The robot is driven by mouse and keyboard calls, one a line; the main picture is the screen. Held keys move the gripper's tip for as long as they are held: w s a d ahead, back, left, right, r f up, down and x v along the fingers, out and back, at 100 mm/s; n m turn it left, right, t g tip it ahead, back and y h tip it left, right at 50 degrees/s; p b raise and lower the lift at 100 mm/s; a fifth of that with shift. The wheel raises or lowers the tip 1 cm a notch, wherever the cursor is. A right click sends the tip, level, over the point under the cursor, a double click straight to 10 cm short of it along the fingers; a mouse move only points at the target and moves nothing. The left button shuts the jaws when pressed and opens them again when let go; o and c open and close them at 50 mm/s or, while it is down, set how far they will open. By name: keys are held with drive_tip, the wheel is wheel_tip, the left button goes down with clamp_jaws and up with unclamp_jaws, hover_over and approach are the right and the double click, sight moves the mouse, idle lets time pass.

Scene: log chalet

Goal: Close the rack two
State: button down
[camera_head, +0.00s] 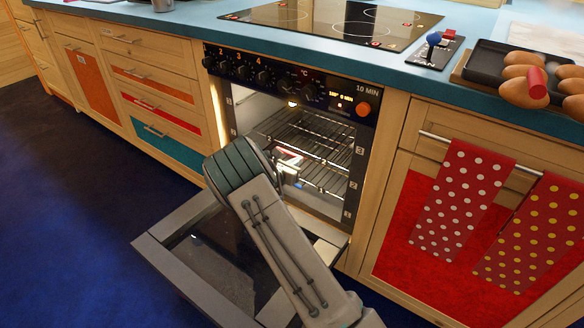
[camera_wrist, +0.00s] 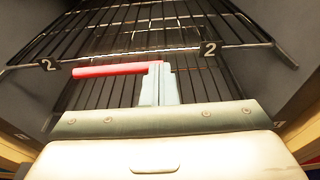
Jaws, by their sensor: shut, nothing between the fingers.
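The oven (camera_head: 290,150) stands open, its door (camera_head: 215,250) folded down in front. Rack two (camera_wrist: 255,45), a wire rack with small "2" tags at its front, spans the upper part of the wrist view. In the head view it shows low in the oven cavity (camera_head: 328,180), partly hidden by my arm. My gripper (camera_wrist: 158,68) is shut and empty, its pale fingers close to the rack's front edge in the wrist view. I cannot tell whether they touch it. A red bar (camera_wrist: 108,69) shows left of the fingers. In the head view my arm mostly hides the gripper.
Another wire rack (camera_head: 308,133) sits higher in the lit cavity. The oven walls (camera_wrist: 299,30) stand close on the sides. The control panel (camera_head: 285,82) and cooktop (camera_head: 330,20) are above. Red dotted towels (camera_head: 462,195) hang on the cabinet at right. Blue floor lies open at left.

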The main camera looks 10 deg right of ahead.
drive_tip(key=shift+w+d+r, duration=0.15)
drive_tip(key=shift+d+r, duration=0.05)
drive_tip(key=shift+d, duration=0.25)
drive_tip(key=shift+a, duration=0.1)
drive_tip(key=p+v, duration=0.5)
drive_tip(key=v, duration=1)
drive_tip(key=s+d+r+m+g+y+p, duration=0.1)
drive_tip(key=s+d+r+m+g+p, duration=0.3)
drive_tip(key=r, duration=0.4)
drive_tip(key=s+d+r+m+g+p, duration=0.2)
drive_tip(key=s+d+r+m+p, duration=0.3)
drive_tip(key=r, duration=0.4)
drive_tip(key=s+d+r+m+g+y+p, duration=0.1)
drive_tip(key=s+d+r+m+g+p, duration=0.3)
drive_tip(key=r, duration=0.4)
drive_tip(key=s+a+r+m+y+p, duration=0.1)
drive_tip(key=s+r+m+y+p, duration=0.3)
drive_tip(key=s+r+m+p, duration=0.3)
drive_tip(key=s+a+r+m+t+y+p, duration=0.1)
drive_tip(key=s+r+m+y+p, duration=0.4)
drive_tip(key=s+r, duration=1)
drive_tip(key=shift+a+r+m+p, duration=0.8)
drive_tip(key=shift+r+m+p, duration=0.3)
drive_tip(key=shift+p, duration=0.8)
drive_tip(key=shift+s, duration=0.1)
